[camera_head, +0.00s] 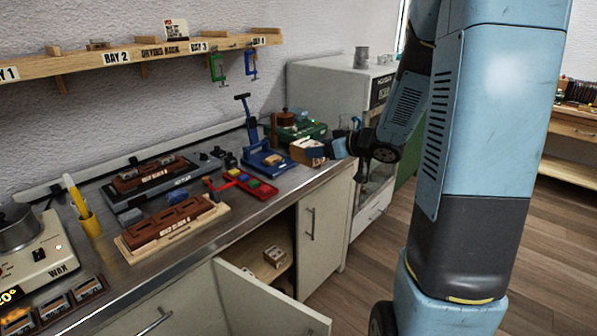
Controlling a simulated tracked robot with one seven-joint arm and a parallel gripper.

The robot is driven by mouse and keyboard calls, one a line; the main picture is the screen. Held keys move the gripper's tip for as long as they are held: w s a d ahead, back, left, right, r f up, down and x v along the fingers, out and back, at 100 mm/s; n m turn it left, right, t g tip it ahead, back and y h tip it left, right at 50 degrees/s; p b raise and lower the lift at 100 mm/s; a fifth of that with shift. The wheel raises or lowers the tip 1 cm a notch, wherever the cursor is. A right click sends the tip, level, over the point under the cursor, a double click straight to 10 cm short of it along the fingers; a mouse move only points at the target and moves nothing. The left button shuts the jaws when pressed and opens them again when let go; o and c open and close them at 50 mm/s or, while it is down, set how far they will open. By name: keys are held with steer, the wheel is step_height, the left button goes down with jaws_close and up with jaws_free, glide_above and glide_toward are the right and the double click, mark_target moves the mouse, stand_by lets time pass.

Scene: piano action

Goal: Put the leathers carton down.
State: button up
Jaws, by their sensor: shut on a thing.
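A small tan carton with a printed label (304,152) is at the right part of the workbench, near its front edge. The print is too small to read, but I take it to be the leathers carton. My gripper (322,151) comes in from the right and is shut on the carton. The gripper's fingers hide the carton's right side. I cannot tell whether the carton's base touches the worktop or hangs just above it.
A blue press (262,155) stands just left of the carton, and a green case (302,130) lies behind it.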

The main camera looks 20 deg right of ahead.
steer(key=shift+w+a+f, duration=0.1)
steer(key=shift+w+f, duration=1.5)
steer(key=shift+w, duration=0.55)
steer(key=shift+w+a+f, duration=0.1)
steer(key=shift+w+f, duration=1.5)
steer(key=shift+w, duration=0.6)
steer(key=shift+w+f, duration=1.6)
steer(key=shift+w, duration=0.55)
steer(key=shift+f, duration=1.5)
steer(key=shift+f, duration=0.1)
steer(key=o, duration=1.1)
steer(key=shift+c, duration=0.2)
